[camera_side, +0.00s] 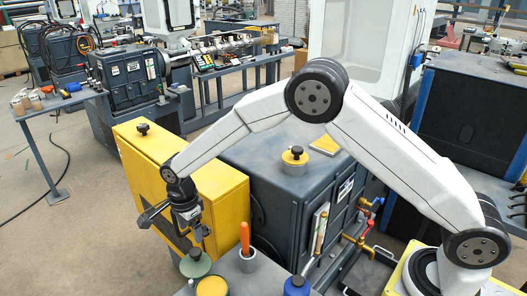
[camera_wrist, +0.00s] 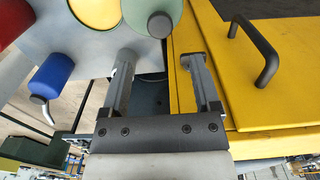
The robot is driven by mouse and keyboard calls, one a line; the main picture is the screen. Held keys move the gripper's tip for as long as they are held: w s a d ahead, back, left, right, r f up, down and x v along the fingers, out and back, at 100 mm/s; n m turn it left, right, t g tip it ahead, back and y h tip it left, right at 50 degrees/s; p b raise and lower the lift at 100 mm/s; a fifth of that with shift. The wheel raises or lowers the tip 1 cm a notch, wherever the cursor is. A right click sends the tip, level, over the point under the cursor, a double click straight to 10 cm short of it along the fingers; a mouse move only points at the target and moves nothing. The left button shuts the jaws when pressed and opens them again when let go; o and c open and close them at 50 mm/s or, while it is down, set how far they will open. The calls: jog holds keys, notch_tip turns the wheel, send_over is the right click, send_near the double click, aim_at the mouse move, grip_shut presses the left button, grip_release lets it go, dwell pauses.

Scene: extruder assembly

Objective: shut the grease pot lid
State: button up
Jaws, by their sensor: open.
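A round green lid with a dark knob (camera_side: 195,262) is at the bottom of the side view, next to a round yellow surface (camera_side: 211,286) that looks like the open top of the grease pot. In the wrist view the green lid (camera_wrist: 136,12) and yellow surface (camera_wrist: 95,12) lie side by side at the top edge, partly cut off. I cannot tell whether the lid is hinged to the pot. My gripper (camera_side: 192,232) hangs above and behind the lid, beside the yellow cabinet. In the wrist view my gripper (camera_wrist: 160,58) is open, with nothing between the fingers.
The yellow cabinet (camera_side: 222,190) with a dark handle (camera_wrist: 257,57) stands close beside my gripper. An orange-handled tool (camera_side: 244,238) stands in a grey cup (camera_side: 247,260). A blue container (camera_side: 297,287) is to the right. A dark grey machine housing (camera_side: 275,165) rises behind.

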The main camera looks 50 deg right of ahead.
aim_at(195, 251)
jog(key=shift+f, duration=3.85)
jog(key=shift+f, duration=0.1)
jog(key=c, duration=0.8)
